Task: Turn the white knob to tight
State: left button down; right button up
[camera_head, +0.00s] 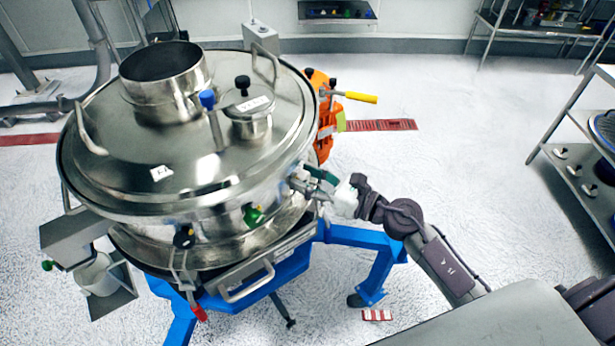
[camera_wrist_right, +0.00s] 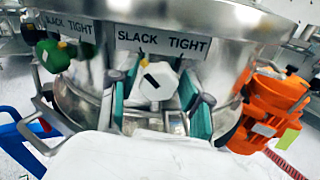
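The white knob (camera_wrist_right: 158,81) sits on the steel sifter's side, under a "SLACK TIGHT" label (camera_wrist_right: 162,41) in the right wrist view. A dark mark runs across its face. My right gripper (camera_wrist_right: 160,100) has its teal-padded fingers on either side of the knob, with narrow gaps seeming to remain. In the head view the right gripper (camera_head: 312,187) is at the right side of the sifter (camera_head: 130,200), and I cannot make out the white knob there. My left gripper is not in view.
A green knob (camera_wrist_right: 52,55) with its own label is left of the white one. An orange motor (camera_wrist_right: 275,97) stands to the right. Blue frame legs (camera_head: 375,275) support the sifter. A shelf rack (camera_head: 570,160) stands at right, with open floor between.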

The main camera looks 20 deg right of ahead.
jog(key=c, duration=0.7)
jog(key=shift+m, duration=0.3)
jog(key=m+p, duration=0.2)
jog(key=m, duration=0.1)
jog(key=shift+w+r+m, duration=0.1)
jog(key=shift+m, duration=0.3)
jog(key=m+p, duration=0.2)
jog(key=m, duration=0.2)
jog(key=shift+d+m, duration=0.15)
jog(key=shift+m, duration=0.15)
jog(key=m+p, duration=0.1)
jog(key=m, duration=0.1)
jog(key=m+p, duration=0.1)
jog(key=m, duration=0.2)
jog(key=shift+w+f+p, duration=0.1)
jog(key=shift+f+p, duration=0.1)
jog(key=shift+p, duration=0.1)
jog(key=shift+f+m+p, duration=0.2)
jog(key=shift+m+p, duration=0.45)
jog(key=shift+m, duration=1.35)
